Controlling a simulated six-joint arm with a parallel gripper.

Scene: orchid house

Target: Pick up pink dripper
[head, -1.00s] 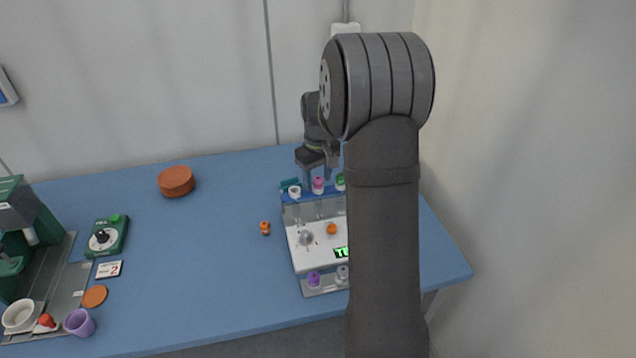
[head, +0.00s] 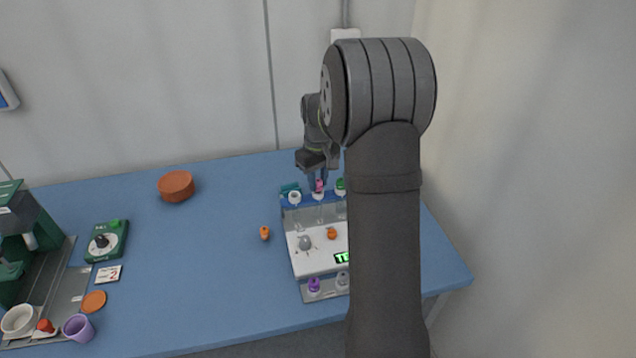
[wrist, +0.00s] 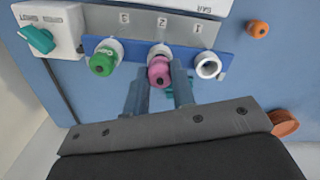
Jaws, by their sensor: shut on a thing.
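The pink dripper (wrist: 159,72) sits at the middle position, marked 2, of the blue rack (wrist: 128,48) in the wrist view. It also shows in the head view (head: 319,186), small and partly covered by the jaws. My gripper (wrist: 160,88) is shut on the pink dripper, with one finger on each side of it. In the head view my gripper (head: 318,178) is at the back of the rack, above the middle position. Whether the dripper is still seated in its white collar is hard to tell.
A green dripper (wrist: 103,62) and an empty white collar (wrist: 208,66) flank the pink one closely. An orange dripper (head: 265,233) lies left of the rack. A purple dripper (head: 314,285) stands at the front. A terracotta pot (head: 176,186) stands at the back left.

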